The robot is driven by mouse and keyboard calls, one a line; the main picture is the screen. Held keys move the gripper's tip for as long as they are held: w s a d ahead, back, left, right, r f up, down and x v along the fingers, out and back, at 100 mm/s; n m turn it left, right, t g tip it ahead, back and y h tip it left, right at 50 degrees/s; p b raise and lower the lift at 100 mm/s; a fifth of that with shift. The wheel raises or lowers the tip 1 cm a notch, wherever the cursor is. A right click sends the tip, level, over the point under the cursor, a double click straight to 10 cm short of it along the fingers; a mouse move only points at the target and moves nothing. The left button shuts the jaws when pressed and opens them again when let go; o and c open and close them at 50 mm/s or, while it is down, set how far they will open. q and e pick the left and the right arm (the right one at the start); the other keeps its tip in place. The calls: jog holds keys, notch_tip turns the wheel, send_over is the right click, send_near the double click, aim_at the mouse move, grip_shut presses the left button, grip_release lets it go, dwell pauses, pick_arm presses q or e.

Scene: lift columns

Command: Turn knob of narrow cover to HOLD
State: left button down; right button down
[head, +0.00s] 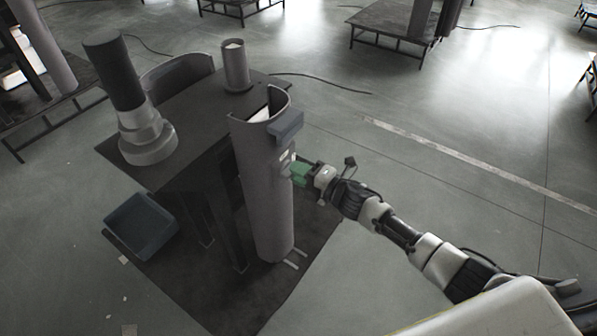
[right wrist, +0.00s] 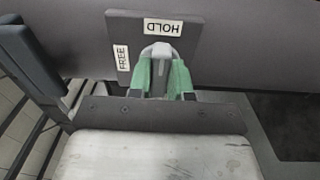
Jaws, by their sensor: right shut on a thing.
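The narrow cover (head: 262,200) is a tall grey curved shell standing upright at the front right corner of the dark table. In the right wrist view its surface carries a dark plate (right wrist: 188,20) with a HOLD label (right wrist: 162,27), upside down in the picture, and a FREE label (right wrist: 122,58) to the left. The light grey knob (right wrist: 158,50) lies upright in the picture, its rounded end just below HOLD. My right gripper (head: 295,173), with green fingers, is shut on the knob, one finger on each side (right wrist: 161,76). My left gripper is out of view.
A blue-grey block (head: 287,125) juts from the cover above my right gripper. The dark table (head: 190,105) bears a cylinder with a grey collar (head: 147,140) and a small grey column (head: 235,65). An empty bin (head: 142,226) sits lower left. Floor to the right is open.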

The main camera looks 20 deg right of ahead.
jog(key=c, duration=1)
grip_release()
jog(key=shift+c, duration=0.2)
jog(key=v, duration=1.1)
jog(key=shift+w, duration=0.1)
